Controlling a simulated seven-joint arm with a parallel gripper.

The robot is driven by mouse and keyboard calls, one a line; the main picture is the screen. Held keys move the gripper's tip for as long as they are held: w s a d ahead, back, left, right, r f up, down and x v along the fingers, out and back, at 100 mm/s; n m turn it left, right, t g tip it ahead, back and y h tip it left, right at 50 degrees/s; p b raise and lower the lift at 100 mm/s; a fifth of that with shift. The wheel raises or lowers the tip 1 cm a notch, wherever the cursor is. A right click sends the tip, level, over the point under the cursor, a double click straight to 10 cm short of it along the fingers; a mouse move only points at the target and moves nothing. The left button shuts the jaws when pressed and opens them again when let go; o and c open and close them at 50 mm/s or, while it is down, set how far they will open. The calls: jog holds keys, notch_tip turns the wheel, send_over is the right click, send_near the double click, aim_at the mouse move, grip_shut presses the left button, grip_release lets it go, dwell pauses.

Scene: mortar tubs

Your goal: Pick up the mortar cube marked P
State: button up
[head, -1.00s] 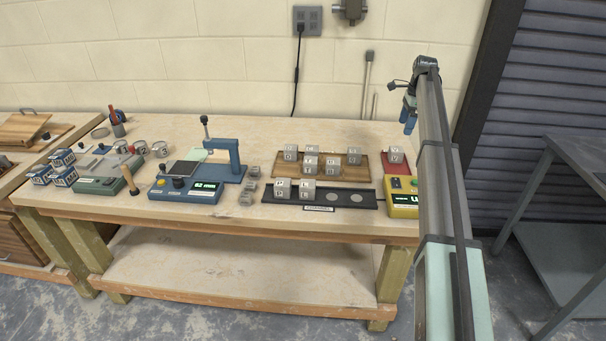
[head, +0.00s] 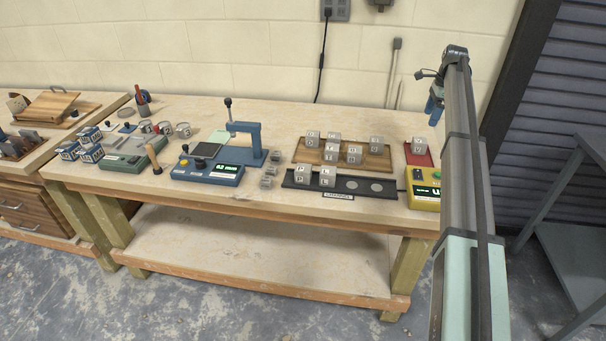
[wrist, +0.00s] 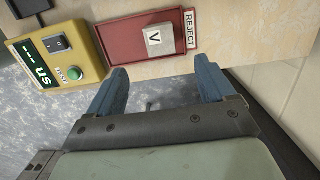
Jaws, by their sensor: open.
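The cube marked P (head: 302,175) is a small grey block standing at the left end of a black tray (head: 345,185) in the head view. A cube marked L (head: 327,176) stands right beside it on the same tray. My gripper (wrist: 163,90) is open and empty in the wrist view, its two blue fingers spread apart. It also shows in the head view (head: 433,110), to the right of the tray and beyond the bench's right end. The P cube is not in the wrist view.
A wooden board (head: 340,155) with several grey cubes lies behind the black tray. A red REJECT plate (wrist: 120,42) holds a cube marked V (wrist: 157,39). A yellow device (wrist: 62,55) stands beside it. A blue press (head: 245,140) stands left of the tray.

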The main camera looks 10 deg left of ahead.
jog(key=a+n, duration=0.2)
jog(key=a, duration=1.2)
jog(key=m+y, duration=0.2)
jog(key=y, duration=0.1)
send_near(304, 168)
jog(key=x, duration=1)
jog(key=shift+w+a+f, duration=0.1)
jog(key=shift+a+f, duration=0.05)
jog(key=shift+f, duration=0.2)
jog(key=shift+c, duration=0.4)
jog(key=c, duration=1.2)
